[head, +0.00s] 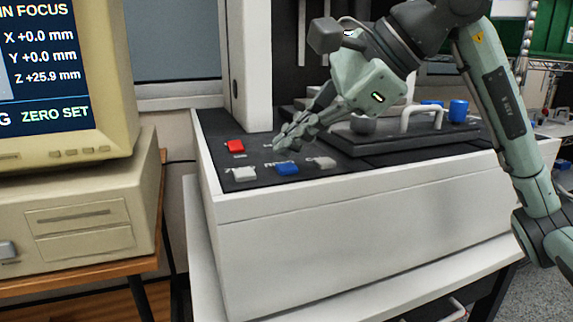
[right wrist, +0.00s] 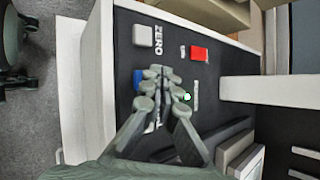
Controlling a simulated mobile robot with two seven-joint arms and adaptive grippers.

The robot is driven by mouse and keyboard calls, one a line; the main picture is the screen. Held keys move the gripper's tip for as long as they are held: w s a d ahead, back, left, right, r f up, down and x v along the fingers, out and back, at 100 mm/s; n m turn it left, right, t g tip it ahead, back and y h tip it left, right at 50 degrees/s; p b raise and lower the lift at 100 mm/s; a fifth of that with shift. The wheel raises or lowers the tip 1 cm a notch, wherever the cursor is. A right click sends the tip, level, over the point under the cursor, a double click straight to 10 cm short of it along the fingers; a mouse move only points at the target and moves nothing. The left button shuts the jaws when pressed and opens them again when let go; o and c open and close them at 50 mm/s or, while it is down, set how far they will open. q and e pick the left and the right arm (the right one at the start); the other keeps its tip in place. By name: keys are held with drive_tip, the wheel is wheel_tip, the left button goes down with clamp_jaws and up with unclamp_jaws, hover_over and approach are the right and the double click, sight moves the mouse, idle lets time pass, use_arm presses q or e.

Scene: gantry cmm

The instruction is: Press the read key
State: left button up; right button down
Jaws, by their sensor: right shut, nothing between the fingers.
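The control panel (head: 215,130) is the dark top of a white machine base. On it are a white key (head: 244,174), a blue key (head: 287,169) and a grey key (head: 322,162) in a front row, with a red key (head: 235,146) behind. The label by the blue key is partly legible and seems to start with "RE". In the right wrist view the white key (right wrist: 143,36) is marked ZERO, and the blue key (right wrist: 138,78) is partly covered by my fingers. My right gripper (head: 284,142) is shut and empty, its tips over the panel behind the blue key; contact is unclear.
A monitor (head: 50,80) at left reads X +0.0, Y +0.0, Z +25.9 mm and ZERO SET. A dark plate with a handle (head: 420,115) and a blue cylinder (head: 458,110) stand right of the keys. A white column (head: 243,60) rises behind. A green light (right wrist: 187,97) shows beside my fingertips.

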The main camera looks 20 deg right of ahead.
sight(292, 167)
drive_tip(key=shift+f+b, duration=0.35)
drive_tip(key=shift+f, duration=0.1)
drive_tip(key=shift+f+b, duration=0.4)
drive_tip(key=shift+f, duration=0.05)
idle(0.4)
drive_tip(key=shift+r, duration=0.15)
drive_tip(key=shift+r+p, duration=0.7)
wheel_tip(292, 167, up, 5)
drive_tip(key=p, duration=0.4)
idle(0.4)
idle(0.5)
